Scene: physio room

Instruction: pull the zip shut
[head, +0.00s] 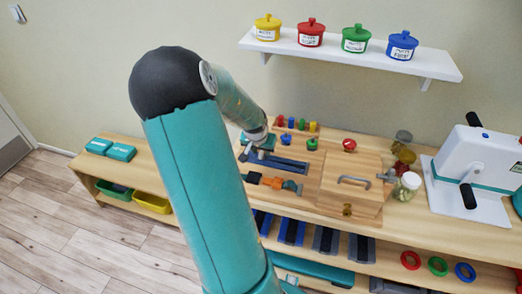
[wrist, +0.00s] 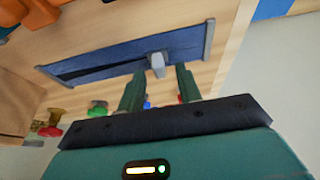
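The zip (wrist: 110,62) is set in a blue fabric strip with grey end bars on a wooden board. In the wrist view a dark gap runs left from the slider, and the strip to its right looks closed. The grey pull tab (wrist: 157,66) hangs from the slider, right of the strip's middle. My gripper (wrist: 160,72) is open, its two dark green fingers apart, with the tab between or just beyond their tips; contact cannot be told. In the head view the blue strip (head: 284,165) lies on the bench, and my arm hides part of my gripper (head: 256,154).
On the bench (head: 407,224), coloured pegs stand behind the zip, an orange piece (head: 273,183) lies in front, and a wooden door with a handle (head: 353,181) is to the right. A jar (head: 407,187) and a white machine (head: 478,160) stand further right. A shelf (head: 350,53) hangs above.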

